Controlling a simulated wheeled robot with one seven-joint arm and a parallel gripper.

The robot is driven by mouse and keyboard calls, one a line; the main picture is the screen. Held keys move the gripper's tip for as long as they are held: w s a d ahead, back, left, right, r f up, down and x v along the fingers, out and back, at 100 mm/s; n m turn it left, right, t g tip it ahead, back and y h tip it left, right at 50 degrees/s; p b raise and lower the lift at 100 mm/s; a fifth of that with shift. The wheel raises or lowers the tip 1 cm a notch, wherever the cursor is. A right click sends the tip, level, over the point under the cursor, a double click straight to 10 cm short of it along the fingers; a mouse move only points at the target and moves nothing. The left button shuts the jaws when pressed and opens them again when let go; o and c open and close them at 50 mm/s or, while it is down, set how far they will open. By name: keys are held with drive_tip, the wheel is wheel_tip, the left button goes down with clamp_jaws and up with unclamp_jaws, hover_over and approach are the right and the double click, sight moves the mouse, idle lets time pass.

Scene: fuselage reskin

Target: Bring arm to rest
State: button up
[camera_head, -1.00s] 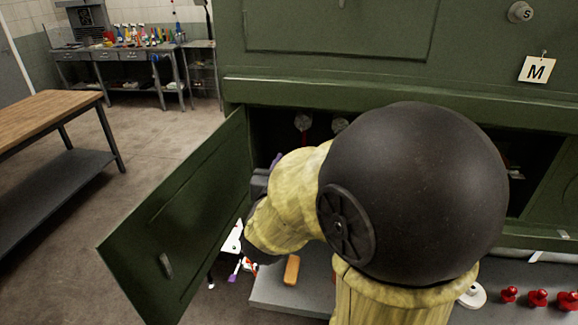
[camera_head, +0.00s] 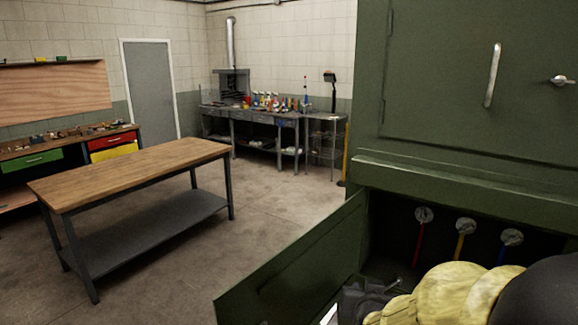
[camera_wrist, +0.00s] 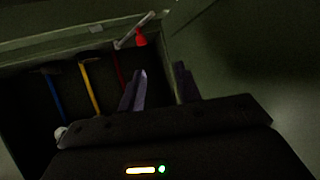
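My gripper (camera_wrist: 161,72) shows in the wrist view with its two fingers apart and nothing visible between them. In the head view its dark body (camera_head: 366,300) is at the bottom edge, partly cut off, beside the open green door (camera_head: 300,262). My arm fills the lower right corner there. The gripper is in front of the open dark compartment (camera_head: 390,235) of the green cabinet. The wrist view is dark, so details near the fingertips are hard to see.
Red (camera_head: 418,243), yellow (camera_head: 460,246) and blue (camera_head: 502,252) handles hang inside the compartment. A wooden-topped table (camera_head: 130,172) stands at left with open floor (camera_head: 270,215) between it and the cabinet. A tool-covered workbench (camera_head: 262,118) is at the back.

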drive_tip(key=s+a+f+n+g+y, duration=0.1)
drive_tip(key=s+f+n+g+y, duration=0.1)
drive_tip(key=s+f+g, duration=0.7)
drive_tip(key=s+f+n, duration=0.1)
drive_tip(key=s, duration=0.3)
drive_tip(key=shift+s+a+f+g+y, duration=0.2)
drive_tip(key=shift+a+g+y, duration=0.1)
drive_tip(key=shift+g, duration=0.1)
drive_tip(key=shift+w, duration=0.1)
